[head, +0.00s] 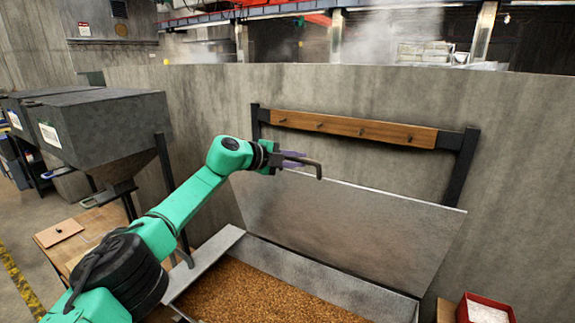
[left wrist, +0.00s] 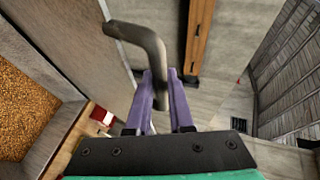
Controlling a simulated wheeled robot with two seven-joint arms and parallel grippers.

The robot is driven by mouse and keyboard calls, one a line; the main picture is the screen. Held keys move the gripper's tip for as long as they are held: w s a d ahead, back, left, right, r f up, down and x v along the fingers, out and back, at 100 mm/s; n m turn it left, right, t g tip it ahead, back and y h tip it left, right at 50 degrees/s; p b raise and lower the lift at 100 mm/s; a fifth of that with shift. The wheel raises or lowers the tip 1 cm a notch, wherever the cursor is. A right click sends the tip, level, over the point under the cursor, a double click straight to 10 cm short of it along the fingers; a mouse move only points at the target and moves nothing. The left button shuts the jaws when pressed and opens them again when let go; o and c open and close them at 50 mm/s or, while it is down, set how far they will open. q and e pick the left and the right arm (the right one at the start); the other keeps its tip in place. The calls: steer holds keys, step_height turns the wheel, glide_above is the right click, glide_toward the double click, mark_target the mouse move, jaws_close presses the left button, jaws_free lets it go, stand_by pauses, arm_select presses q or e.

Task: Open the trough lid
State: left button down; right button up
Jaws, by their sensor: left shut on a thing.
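The trough lid (head: 345,225) is a grey metal panel. It stands raised and tilted back at the rear of the trough (head: 335,270), near the concrete wall. The open trough shows brown grain (head: 255,292) inside. My left gripper (head: 297,158) is at the lid's upper left edge, with its purple fingers shut on the dark bent handle (head: 318,172). In the left wrist view the handle (left wrist: 147,42) runs between the fingers (left wrist: 160,98), and the lid (left wrist: 75,38) is to the left. My right gripper is not in view.
A wooden rack with pegs (head: 352,128) on dark posts stands behind the lid. Grey hoppers (head: 105,125) and a wooden table (head: 85,228) are at the left. A red box with white contents (head: 487,302) is at the lower right.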

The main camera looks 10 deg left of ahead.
arm_select(q)
steer(key=shift+w+d+r, duration=0.1)
steer(key=shift+w+r, duration=0.05)
steer(key=shift+w, duration=0.25)
steer(key=c, duration=0.8)
jaws_free()
steer(key=shift+s+a+b, duration=0.15)
steer(key=shift+a+b, duration=0.05)
steer(key=shift+b, duration=0.35)
steer(key=b+v, duration=0.3)
steer(key=v, duration=0.1)
steer(key=b+v, duration=0.2)
steer(key=shift+s+a+f+b, duration=0.2)
steer(key=shift+s+a+b, duration=0.1)
steer(key=shift+a, duration=0.1)
steer(key=r+b+v, duration=0.1)
steer(key=b+v, duration=0.1)
steer(key=v, duration=0.5)
steer(key=shift+d+f, duration=0.1)
steer(key=shift+d, duration=0.05)
